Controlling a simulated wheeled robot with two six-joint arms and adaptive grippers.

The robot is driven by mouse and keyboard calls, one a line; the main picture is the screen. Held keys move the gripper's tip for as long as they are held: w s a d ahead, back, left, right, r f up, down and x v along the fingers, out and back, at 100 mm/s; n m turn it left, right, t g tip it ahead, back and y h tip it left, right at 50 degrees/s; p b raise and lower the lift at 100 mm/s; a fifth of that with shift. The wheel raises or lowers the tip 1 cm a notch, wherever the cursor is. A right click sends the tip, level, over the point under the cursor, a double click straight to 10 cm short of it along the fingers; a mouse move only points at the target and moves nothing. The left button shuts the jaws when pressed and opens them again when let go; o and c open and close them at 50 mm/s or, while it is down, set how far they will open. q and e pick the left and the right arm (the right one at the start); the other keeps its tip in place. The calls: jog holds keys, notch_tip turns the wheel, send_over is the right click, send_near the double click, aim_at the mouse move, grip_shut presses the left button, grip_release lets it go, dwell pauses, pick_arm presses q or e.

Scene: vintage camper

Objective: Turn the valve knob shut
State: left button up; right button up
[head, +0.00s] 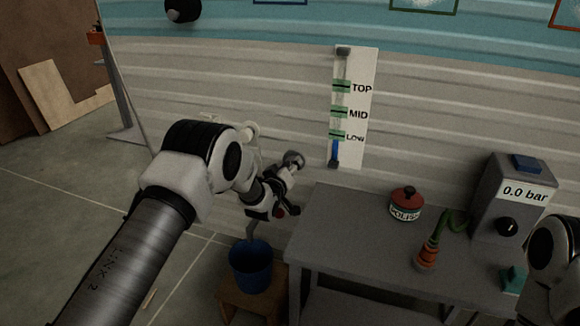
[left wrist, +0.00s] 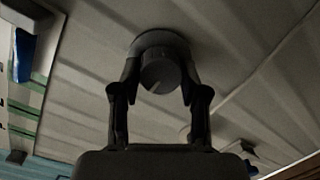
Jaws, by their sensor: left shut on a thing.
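The valve knob (left wrist: 161,74) is a dark grey round knob on a round base against the ribbed wall, with a faint pale mark on its face. My left gripper (left wrist: 160,80) has one finger on each side of it and is shut on it. In the head view my left gripper (head: 291,164) is at the wall, left of the level gauge, and the arm and wrist hide much of the knob. My right gripper is out of view; only part of my right arm shows at the lower right edge.
The level gauge (head: 366,65) has TOP, MID and LOW marks and blue low in its tube. A grey table (head: 345,235) holds a red-lidded tin (head: 406,204), an orange-and-green item (head: 428,250) and a 0.0 bar box (head: 500,215). A blue bucket (head: 250,270) stands on a wooden stool.

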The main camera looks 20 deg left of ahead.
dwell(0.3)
pick_arm(q)
jog(key=o, duration=1.1)
jog(key=shift+o, duration=0.2)
jog(key=shift+s, duration=0.1)
jog(key=s+r, duration=0.1)
jog(key=s, duration=1)
jog(key=shift+s+a, duration=0.2)
jog(key=shift+s, duration=0.2)
